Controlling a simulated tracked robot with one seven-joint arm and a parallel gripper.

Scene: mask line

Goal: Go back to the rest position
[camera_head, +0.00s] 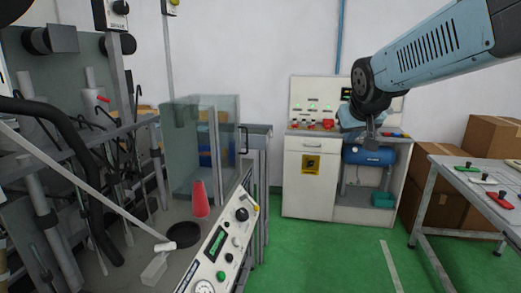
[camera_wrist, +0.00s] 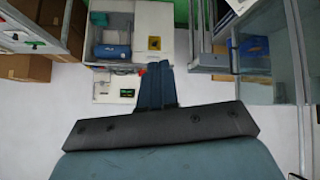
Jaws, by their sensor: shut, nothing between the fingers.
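My gripper (camera_head: 371,141) hangs at the end of my blue-grey arm, which reaches in from the upper right in the head view. It is in the air, in front of the white control cabinet as seen in the picture, and holds nothing. In the wrist view my gripper's fingers (camera_wrist: 156,66) stand together, closed and empty. The wrist view is upside down, with the cabinet (camera_wrist: 155,40) beyond the fingers.
A control panel (camera_head: 222,243) and a glass-walled machine with a red cone (camera_head: 200,199) stand at left. The white cabinet (camera_head: 305,194) stands at the back wall. A metal table (camera_head: 450,172) with small coloured items is at right, cardboard boxes (camera_head: 490,137) behind. Green floor (camera_head: 330,255) between is clear.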

